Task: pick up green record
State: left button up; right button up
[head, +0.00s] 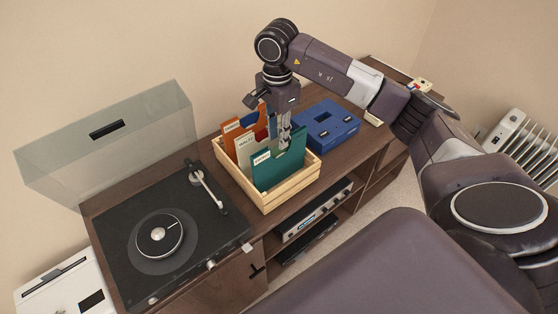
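The green record (277,171) stands upright at the front of a light wooden crate (291,193) on the sideboard. It has a pale label at its upper left. My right gripper (284,139) points down over the crate, its fingers at the top edge of the green record. I cannot tell whether the fingers are parted or closed on it. A white sleeve (246,148) and an orange sleeve (231,127) stand behind the green record. My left gripper is not in view.
A turntable (150,262) with a raised clear lid (110,140) stands left of the crate. A blue case (326,122) lies close on the crate's right. An audio unit (313,209) sits on the shelf below. A white radiator (522,145) stands at far right.

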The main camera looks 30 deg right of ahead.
aim_at(279, 160)
notch_tip(279, 160, down, 5)
jog(key=p, duration=0.2)
jog(key=shift+f+p, duration=0.1)
jog(key=shift+p, duration=0.25)
jog(key=shift+d+f, duration=0.1)
jog(key=shift+f, duration=0.15)
grip_shut()
